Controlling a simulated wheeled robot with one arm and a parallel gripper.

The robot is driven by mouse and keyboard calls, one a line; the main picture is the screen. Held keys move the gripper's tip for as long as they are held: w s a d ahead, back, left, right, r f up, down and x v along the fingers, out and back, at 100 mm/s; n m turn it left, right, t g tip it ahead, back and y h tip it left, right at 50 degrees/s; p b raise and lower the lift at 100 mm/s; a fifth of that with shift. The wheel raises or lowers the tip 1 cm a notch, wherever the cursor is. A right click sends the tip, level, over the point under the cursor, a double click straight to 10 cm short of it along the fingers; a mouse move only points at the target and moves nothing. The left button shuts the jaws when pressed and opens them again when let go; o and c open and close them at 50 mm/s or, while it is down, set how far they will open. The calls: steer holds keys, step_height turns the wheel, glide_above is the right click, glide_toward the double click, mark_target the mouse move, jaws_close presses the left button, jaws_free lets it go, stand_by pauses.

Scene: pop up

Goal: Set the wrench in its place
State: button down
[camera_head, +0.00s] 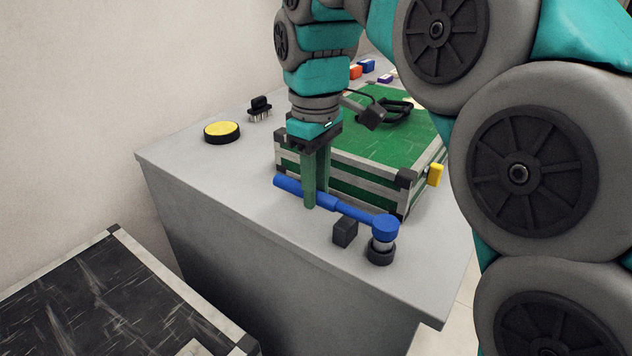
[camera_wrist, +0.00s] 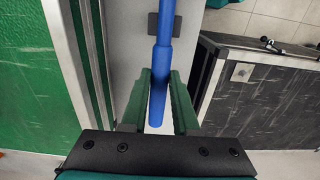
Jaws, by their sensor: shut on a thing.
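The blue wrench (camera_head: 352,210) is held level, low over the front of the grey counter. Its plain handle end points left and its round head (camera_head: 385,227) points right. My gripper (camera_head: 315,203) points down and is shut on the handle about midway along. In the wrist view my gripper (camera_wrist: 160,108) has its green fingers on either side of the wrench handle (camera_wrist: 163,62). The head is over a short black and silver post (camera_head: 380,252); whether it touches is unclear. A black block (camera_head: 345,232) stands just in front of the handle, and also shows in the wrist view (camera_wrist: 152,22).
A green case (camera_head: 385,135) with silver edges stands close behind the wrench. A yellow round button (camera_head: 222,132) and a black pronged part (camera_head: 260,108) are further left. A dark case (camera_head: 100,300) lies lower left, apart from the counter. The counter's left front is clear.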

steer(key=shift+f, duration=0.65)
steer(key=c, duration=0.6)
jaws_free()
steer(key=shift+r+p, duration=1.05)
steer(key=shift+r, duration=2.9)
steer(key=shift+f, duration=0.1)
